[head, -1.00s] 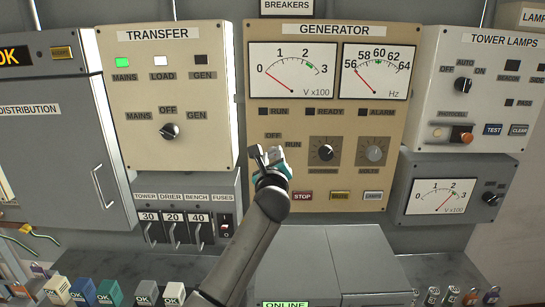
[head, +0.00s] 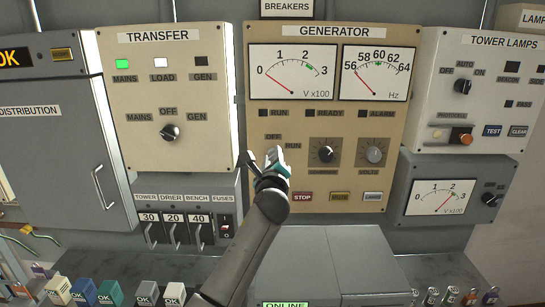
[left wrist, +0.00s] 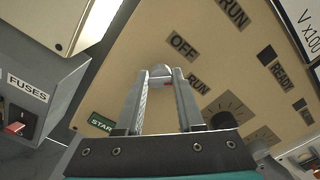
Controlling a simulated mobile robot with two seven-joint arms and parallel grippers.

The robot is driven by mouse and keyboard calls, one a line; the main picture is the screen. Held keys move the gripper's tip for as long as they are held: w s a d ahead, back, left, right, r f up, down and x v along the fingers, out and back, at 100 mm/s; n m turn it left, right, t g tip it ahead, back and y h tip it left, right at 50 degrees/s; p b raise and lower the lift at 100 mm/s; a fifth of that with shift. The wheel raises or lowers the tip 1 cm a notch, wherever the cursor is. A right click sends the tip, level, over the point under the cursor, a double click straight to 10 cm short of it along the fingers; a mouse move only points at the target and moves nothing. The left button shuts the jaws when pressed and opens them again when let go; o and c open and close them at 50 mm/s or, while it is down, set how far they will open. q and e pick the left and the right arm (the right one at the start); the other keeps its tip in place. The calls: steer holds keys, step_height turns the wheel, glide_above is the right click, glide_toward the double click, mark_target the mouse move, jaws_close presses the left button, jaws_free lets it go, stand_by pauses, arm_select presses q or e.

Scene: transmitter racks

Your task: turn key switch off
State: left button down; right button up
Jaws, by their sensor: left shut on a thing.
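The tan generator panel (head: 400,150) faces me, with OFF and RUN labels at its lower left. My left gripper (head: 264,158) is at the panel just below these labels and covers the key switch in the head view. In the left wrist view, the fingers (left wrist: 161,82) are shut on the key switch (left wrist: 160,71), a rounded silvery piece between their tips. The OFF label (left wrist: 184,44) and the RUN label (left wrist: 199,82) show beside it. The fingers hide which way the key points. My right gripper is not in view.
Two round knobs, one dark (head: 324,151) and one grey (head: 374,151), lie right of my gripper. A STOP button (head: 302,197) sits below. The fuse box (head: 190,205) juts out at the left, and a grey console (head: 310,260) stands below.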

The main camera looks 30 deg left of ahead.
arm_select(q)
steer(key=n, duration=0.4)
steer(key=shift+f+n, duration=0.1)
steer(key=shift+n, duration=2.4)
steer(key=c, duration=0.5)
jaws_free()
steer(key=shift+c, duration=0.2)
steer(key=b+v, duration=0.1)
steer(key=v, duration=1.4)
steer(key=shift+s+b, duration=0.2)
steer(key=shift+b, duration=0.15)
steer(key=shift+f, duration=0.1)
